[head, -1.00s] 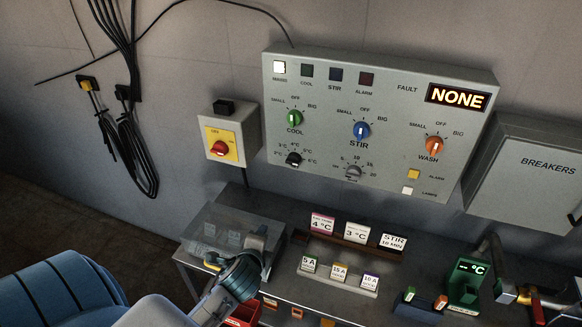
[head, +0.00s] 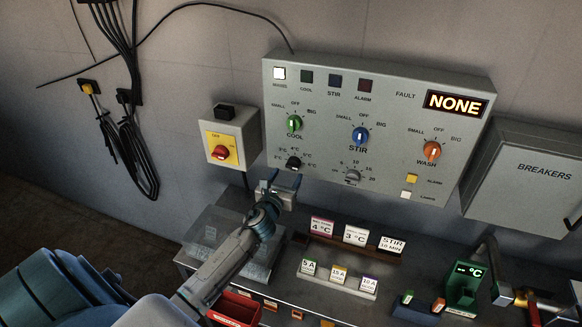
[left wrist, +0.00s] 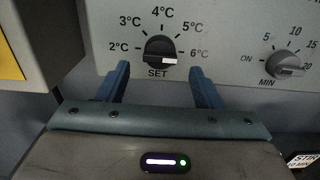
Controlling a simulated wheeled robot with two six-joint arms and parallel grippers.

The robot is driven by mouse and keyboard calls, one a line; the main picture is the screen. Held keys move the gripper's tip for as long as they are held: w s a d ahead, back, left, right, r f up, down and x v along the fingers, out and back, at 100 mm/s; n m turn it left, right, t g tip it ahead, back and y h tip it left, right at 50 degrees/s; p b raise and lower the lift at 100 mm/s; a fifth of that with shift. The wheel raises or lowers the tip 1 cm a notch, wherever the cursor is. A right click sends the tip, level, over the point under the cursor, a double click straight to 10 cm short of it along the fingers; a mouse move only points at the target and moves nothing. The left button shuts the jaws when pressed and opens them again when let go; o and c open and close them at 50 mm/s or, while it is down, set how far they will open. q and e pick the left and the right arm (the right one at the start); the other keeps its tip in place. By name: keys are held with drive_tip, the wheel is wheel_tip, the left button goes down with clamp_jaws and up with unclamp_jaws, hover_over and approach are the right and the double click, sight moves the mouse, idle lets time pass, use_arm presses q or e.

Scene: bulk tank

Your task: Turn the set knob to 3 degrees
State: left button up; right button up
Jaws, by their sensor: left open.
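The black set knob (head: 293,162) is at the lower left of the grey control panel (head: 400,92). In the left wrist view the set knob (left wrist: 160,50) sits inside a scale from 2 °C at left, over 4 °C at the top, to 6 °C at right. A short white mark shows at its lower right; I cannot tell which number it stands for. My left gripper (head: 281,180) is open and empty, just below and in front of the knob. In the left wrist view its blue fingers (left wrist: 160,72) stand apart, one below each side of the knob.
A grey timer knob (left wrist: 286,64) is right of the set knob. Below stand cards, one reading 3 °C (head: 355,235), and a green °C display (head: 466,284). The breaker box (head: 528,180) is at right.

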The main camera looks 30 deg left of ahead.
sight(293, 165)
use_arm(q)
drive_tip(key=shift+x, duration=2.3)
drive_tip(key=c, duration=1)
